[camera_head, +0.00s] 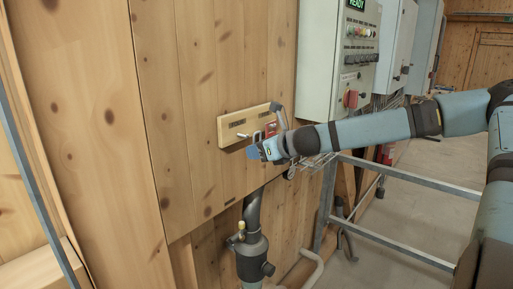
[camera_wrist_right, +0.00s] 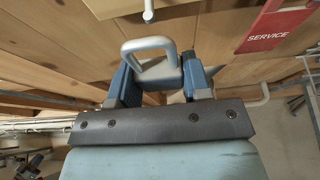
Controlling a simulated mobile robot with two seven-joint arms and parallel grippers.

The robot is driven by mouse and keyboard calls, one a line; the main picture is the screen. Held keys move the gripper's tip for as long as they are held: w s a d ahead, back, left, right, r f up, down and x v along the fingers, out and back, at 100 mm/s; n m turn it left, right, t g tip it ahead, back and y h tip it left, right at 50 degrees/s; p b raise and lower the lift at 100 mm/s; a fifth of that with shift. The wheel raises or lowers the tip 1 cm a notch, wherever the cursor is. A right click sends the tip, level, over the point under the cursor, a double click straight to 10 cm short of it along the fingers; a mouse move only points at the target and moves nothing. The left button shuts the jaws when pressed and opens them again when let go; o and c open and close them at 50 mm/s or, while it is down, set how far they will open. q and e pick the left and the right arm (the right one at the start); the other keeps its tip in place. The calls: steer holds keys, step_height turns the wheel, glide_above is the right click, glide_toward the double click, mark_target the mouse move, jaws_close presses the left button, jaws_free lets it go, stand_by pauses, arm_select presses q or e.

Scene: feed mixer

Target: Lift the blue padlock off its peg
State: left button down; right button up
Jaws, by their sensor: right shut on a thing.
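The blue padlock (camera_head: 252,152) is at my right gripper (camera_head: 262,149), just below the small wooden peg board (camera_head: 232,131). In the right wrist view its grey shackle (camera_wrist_right: 148,44) stands up between the two fingers of my right gripper (camera_wrist_right: 160,78), which is shut on the padlock. The padlock's body is mostly hidden by the fingers. A pale peg (camera_wrist_right: 148,14) with a rounded end shows above the shackle, with a gap between them; the shackle is not around it. The peg (camera_head: 241,135) also shows in the head view. My left gripper is not in view.
A red SERVICE tag (camera_wrist_right: 275,25) hangs close to the right of the padlock. A grey control cabinet (camera_head: 338,60) stands right of the board. A pipe with a valve (camera_head: 251,240) is below, and a metal rail frame (camera_head: 385,170) is at the right.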

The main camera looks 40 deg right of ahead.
steer(key=shift+s+d+b, duration=0.2)
steer(key=shift+s+b, duration=0.25)
steer(key=shift+s, duration=2.1)
